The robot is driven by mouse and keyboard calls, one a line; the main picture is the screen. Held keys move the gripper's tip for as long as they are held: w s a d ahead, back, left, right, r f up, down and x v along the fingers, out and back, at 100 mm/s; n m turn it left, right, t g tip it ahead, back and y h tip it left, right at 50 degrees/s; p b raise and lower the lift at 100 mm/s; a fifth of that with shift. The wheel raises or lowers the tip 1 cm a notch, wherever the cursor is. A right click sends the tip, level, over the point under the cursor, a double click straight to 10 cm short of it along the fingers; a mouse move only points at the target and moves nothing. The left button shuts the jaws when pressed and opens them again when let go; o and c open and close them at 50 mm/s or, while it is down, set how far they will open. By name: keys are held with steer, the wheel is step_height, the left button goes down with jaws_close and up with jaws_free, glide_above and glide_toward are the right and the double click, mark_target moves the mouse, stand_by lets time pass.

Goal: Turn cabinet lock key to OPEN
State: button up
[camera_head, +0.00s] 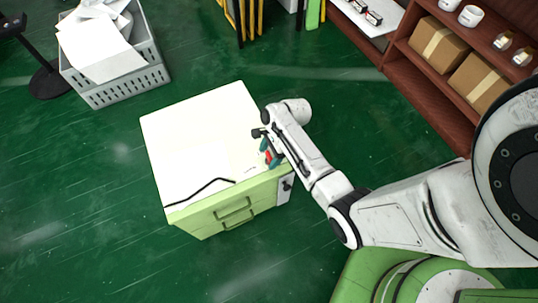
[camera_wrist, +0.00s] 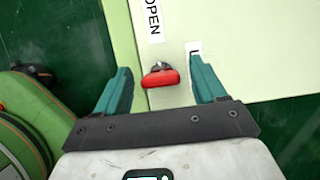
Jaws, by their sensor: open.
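The cabinet (camera_head: 205,150) has a pale top and light green drawers with handles. In the wrist view, its lock with a red key (camera_wrist: 160,79) sits on the pale green panel (camera_wrist: 222,50). The red grip lies roughly sideways in the picture. A white label reading OPEN (camera_wrist: 153,18) is above the key. A second white marking (camera_wrist: 194,47) is to the right, partly hidden by a finger. My gripper (camera_wrist: 158,74) is open, its teal fingers on either side of the key with gaps to both. In the head view, my gripper (camera_head: 269,151) is at the cabinet's right edge.
A dark cable-like strip (camera_head: 200,190) lies along the cabinet top's front edge. A grey crate of papers (camera_head: 118,85) stands at the upper left. A wooden shelf with boxes (camera_head: 432,90) is at the upper right. Green floor around the cabinet is mostly clear.

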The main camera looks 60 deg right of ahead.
steer(key=shift+f, duration=0.1)
steer(key=shift+c, duration=0.4)
steer(key=c, duration=1)
steer(key=n+p, duration=0.2)
steer(key=shift+n+g+y, duration=0.4)
steer(key=n+g+p, duration=0.1)
steer(key=n+g, duration=0.1)
steer(key=n, duration=0.3)
steer(key=n+g, duration=0.1)
steer(key=n, duration=0.2)
steer(key=n+g, duration=0.1)
steer(key=n, duration=0.1)
steer(key=shift+n+h, duration=0.3)
steer(key=shift+n, duration=0.1)
steer(key=shift+n+g+h, duration=0.6)
steer(key=shift+n, duration=1.6)
